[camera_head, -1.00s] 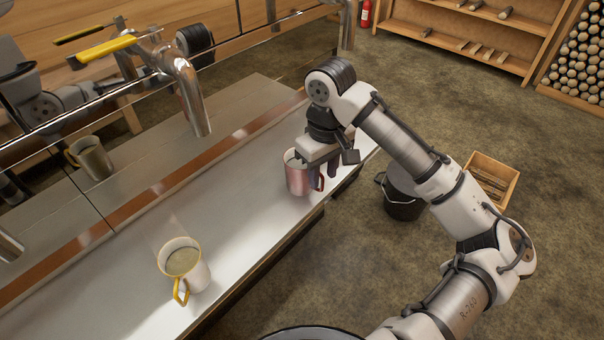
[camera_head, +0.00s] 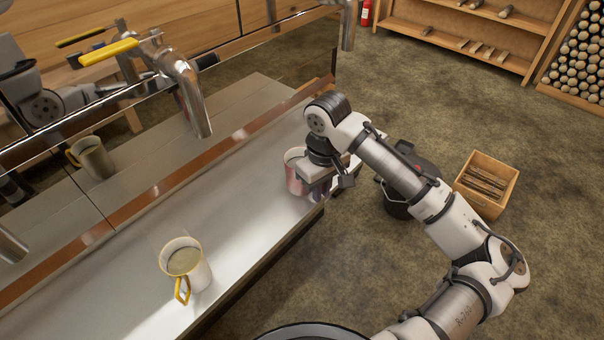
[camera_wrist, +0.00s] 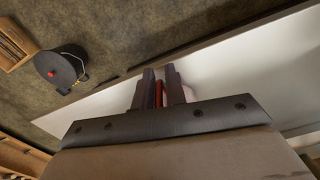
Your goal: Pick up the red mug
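The red mug (camera_head: 293,180), pinkish red with a pale inside, stands upright on the steel counter (camera_head: 236,205) near its right edge. My gripper (camera_wrist: 158,92) is at the mug's right side, low over its handle, and hides part of the mug in the head view. In the wrist view a thin red strip, which looks like the mug's handle (camera_wrist: 159,95), sits between my two fingers. The fingers are close together with the strip nearly filling the gap. Their tips are hidden behind the gripper body in the head view.
A white mug with a yellow handle (camera_head: 198,273) stands nearer on the counter. A metal tap with a yellow lever (camera_head: 188,85) overhangs the counter's far side. A black bucket (camera_head: 395,205) and a wooden crate (camera_head: 487,203) stand on the floor to the right.

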